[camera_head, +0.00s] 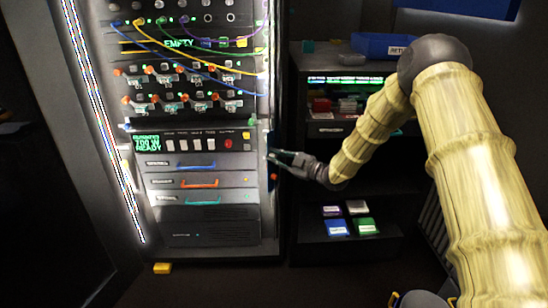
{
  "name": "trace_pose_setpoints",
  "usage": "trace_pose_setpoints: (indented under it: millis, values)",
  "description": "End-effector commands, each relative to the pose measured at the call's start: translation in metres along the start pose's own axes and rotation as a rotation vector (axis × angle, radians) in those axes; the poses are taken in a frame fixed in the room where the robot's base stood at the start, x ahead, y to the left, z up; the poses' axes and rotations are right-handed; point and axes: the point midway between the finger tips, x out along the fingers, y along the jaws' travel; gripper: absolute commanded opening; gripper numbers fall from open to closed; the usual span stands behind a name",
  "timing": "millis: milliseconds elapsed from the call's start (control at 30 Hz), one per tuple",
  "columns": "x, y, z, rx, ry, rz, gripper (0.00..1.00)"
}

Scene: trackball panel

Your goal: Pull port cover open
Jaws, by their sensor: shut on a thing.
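The rack panel (205,222) stands left of centre, with its right edge facing my gripper. A narrow dark-blue flap (271,172), seen nearly edge-on at that right edge, looks like the port cover. My gripper (272,156) reaches in from the right, and its fingertips are shut at this flap. The fingers partly hide the spot where they meet it. How far the cover stands open is too small to tell.
Patch cables, knobs and colored drawer handles (197,183) cover the rack front. A dark shelf unit (345,246) with a blue bin (372,45) and small boxes stands to the right. A yellow block (162,268) lies on the floor.

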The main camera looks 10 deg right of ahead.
Motion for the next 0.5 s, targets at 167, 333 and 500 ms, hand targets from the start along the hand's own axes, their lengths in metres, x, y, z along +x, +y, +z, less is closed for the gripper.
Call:
trace_pose_setpoints:
  millis: [167,333,500]
  values:
    - [-0.0011,-0.0001,0.0004,0.001,0.002,-0.001,0.00]
    - [-0.0015,0.0000,0.0006,0.000,0.001,-0.001,0.00]
    - [-0.0016,0.0001,0.0007,0.000,0.000,-0.001,0.40]
